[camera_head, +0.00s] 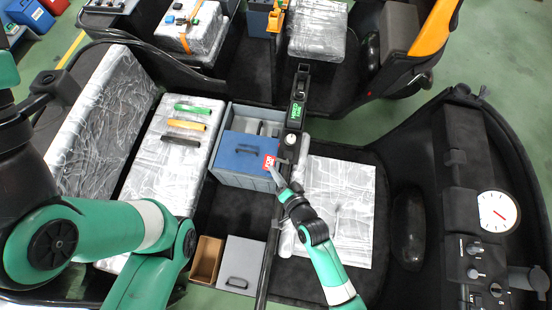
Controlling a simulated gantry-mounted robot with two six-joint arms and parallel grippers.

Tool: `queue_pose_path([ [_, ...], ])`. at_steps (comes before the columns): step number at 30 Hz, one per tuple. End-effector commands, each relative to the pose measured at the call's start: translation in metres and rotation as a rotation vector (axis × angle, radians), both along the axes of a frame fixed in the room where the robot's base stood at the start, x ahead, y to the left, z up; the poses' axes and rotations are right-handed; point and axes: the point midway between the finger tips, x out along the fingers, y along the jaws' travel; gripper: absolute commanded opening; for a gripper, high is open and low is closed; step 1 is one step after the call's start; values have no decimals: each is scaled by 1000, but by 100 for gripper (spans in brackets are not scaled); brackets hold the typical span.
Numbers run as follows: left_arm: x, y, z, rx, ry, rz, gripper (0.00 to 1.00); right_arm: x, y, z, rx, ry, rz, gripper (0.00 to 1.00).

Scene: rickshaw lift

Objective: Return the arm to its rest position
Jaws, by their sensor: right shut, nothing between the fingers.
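My right arm comes up from the bottom centre in the head view, green with a black wrist. Its gripper (274,172) is shut and holds nothing. The fingertips are close to a small red label (269,163) at the right end of a blue box (241,158); I cannot tell whether they touch. My left arm's green links fill the lower left, and its gripper is not visible.
Wrapped seats (172,150) with several coloured handles lie left. A dashboard with a white gauge (498,211) is right. A grey box (241,264) sits below.

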Motion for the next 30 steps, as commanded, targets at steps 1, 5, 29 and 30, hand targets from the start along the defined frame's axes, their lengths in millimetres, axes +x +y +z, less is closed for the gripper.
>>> queue_pose_path([
  [1, 0, 0, 5, 0, 0, 0, 59, -6, 0, 7, 0, -1, 2, 0],
  [5, 0, 0, 8, 0, 1, 0, 59, -15, -2, 13, 1, 0, 1, 0],
  [29, 0, 0, 8, 0, 0, 0, 59, 11, -13, 38, 17, -46, -40, 0],
  [30, 0, 0, 8, 0, 0, 0, 59, 25, -16, 55, 29, -78, -56, 0],
])
